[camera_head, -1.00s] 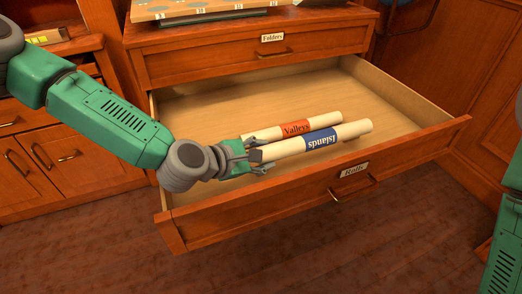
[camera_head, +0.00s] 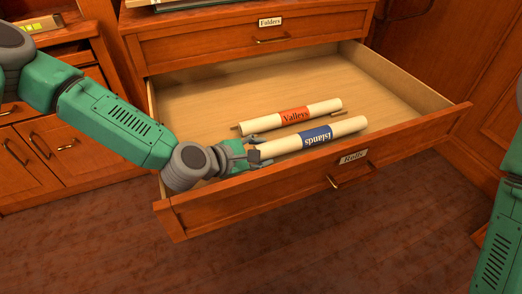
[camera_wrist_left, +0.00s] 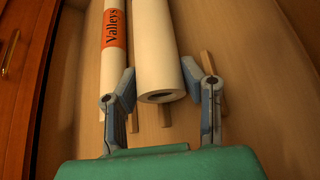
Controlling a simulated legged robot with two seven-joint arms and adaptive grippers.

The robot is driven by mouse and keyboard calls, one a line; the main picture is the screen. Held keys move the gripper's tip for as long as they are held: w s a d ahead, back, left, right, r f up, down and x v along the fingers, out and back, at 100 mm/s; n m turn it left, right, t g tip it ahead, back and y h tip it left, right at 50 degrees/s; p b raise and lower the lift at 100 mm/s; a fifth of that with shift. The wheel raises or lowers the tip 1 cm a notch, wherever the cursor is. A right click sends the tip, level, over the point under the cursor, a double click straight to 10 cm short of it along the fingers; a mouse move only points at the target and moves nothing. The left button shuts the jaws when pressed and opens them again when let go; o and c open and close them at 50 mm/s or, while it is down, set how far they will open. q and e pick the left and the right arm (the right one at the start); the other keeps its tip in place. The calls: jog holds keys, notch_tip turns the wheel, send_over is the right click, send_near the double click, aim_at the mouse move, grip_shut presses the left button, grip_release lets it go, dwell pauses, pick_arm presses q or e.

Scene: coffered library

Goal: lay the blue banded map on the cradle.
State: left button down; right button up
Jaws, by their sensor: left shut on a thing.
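The blue banded map (camera_head: 345,127) is a cream paper roll with a blue band reading "Islands". It is over the open drawer (camera_head: 400,92), near its front wall. My left gripper (camera_head: 258,153) is shut on the roll's left end. In the left wrist view the roll (camera_wrist_left: 155,40) lies between my gripper's two fingers (camera_wrist_left: 163,95), its open end facing me. Another roll with an orange-red band reading "Valleys" (camera_head: 325,107) lies behind it in the drawer. I cannot make out the cradle. My right gripper is out of view.
The drawer front (camera_head: 250,195), labelled "Rolls", rises close before the map. A shut "Folders" drawer (camera_head: 200,45) is above and behind. Thin wooden strips show on the drawer floor near the rolls. The drawer's right part is empty. A cabinet (camera_head: 50,150) stands at left.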

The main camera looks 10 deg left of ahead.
pick_arm(q)
jog(key=shift+a+f, duration=0.1)
jog(key=shift+f, duration=0.1)
jog(key=c, duration=1)
grip_release()
jog(key=shift+o, duration=0.2)
jog(key=shift+s+f, duration=0.1)
jog(key=v, duration=1)
jog(key=shift+s+a+r, duration=0.15)
jog(key=shift+r, duration=0.3)
jog(key=shift+s+a+r, duration=0.15)
jog(key=shift+s+r, duration=0.2)
jog(key=shift+s, duration=0.1)
